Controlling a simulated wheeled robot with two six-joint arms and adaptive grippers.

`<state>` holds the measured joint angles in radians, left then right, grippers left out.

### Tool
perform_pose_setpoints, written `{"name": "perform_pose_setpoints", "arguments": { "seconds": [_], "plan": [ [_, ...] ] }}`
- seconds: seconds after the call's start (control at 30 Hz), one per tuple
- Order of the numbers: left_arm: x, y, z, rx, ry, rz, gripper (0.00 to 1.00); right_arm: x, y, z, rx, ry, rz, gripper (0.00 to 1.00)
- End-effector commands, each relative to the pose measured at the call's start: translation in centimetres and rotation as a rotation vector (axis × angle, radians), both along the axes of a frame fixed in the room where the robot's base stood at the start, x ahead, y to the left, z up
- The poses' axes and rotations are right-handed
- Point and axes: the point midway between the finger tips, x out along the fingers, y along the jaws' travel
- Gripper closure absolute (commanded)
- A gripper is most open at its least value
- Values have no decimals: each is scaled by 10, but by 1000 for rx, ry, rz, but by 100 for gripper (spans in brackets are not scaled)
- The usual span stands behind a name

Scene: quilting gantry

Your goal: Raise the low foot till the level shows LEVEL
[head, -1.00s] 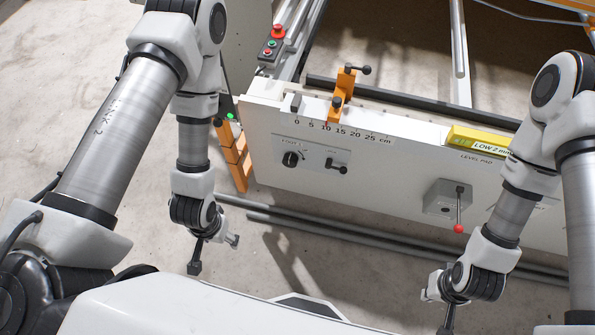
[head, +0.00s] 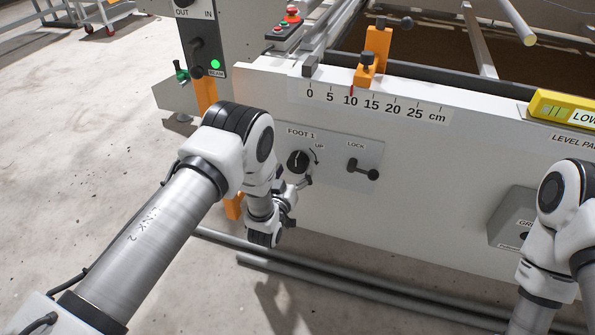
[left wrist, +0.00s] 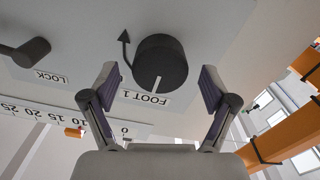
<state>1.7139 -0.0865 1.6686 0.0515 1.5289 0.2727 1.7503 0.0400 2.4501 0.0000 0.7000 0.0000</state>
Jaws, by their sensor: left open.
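The FOOT 1 knob (head: 298,161) is a round black dial with a white mark and a curved arrow labelled UP, on a grey plate on the white panel. My left gripper (head: 293,190) is just in front of and below it. In the left wrist view the open fingers (left wrist: 158,84) stand on either side of the knob (left wrist: 160,62), with a gap on both sides. The LOCK lever (head: 362,169) is right of the knob, its handle pointing right and slightly down. The yellow level (head: 562,106) reads LOW; the rest is cut off. My right gripper is out of view.
An orange clamp (head: 374,55) stands on the panel's top edge, its red pointer near 10 on the scale (head: 375,103). Grey rails (head: 330,270) lie on the floor below. A control post (head: 203,50) with a green light stands left. A grey box (head: 510,215) is at right.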

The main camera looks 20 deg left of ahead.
Motion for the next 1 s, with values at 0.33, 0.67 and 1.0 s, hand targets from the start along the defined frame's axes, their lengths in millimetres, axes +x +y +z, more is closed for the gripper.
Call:
{"name": "perform_pose_setpoints", "arguments": {
  "seconds": [0.33,0.67,1.0],
  "plan": [
    [28,-1,2,1,2,0,15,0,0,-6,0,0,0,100],
    [28,-1,1,1,3,0,75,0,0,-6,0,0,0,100],
    [28,-1,1,28,2,0,75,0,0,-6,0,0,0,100]
  ]
}}
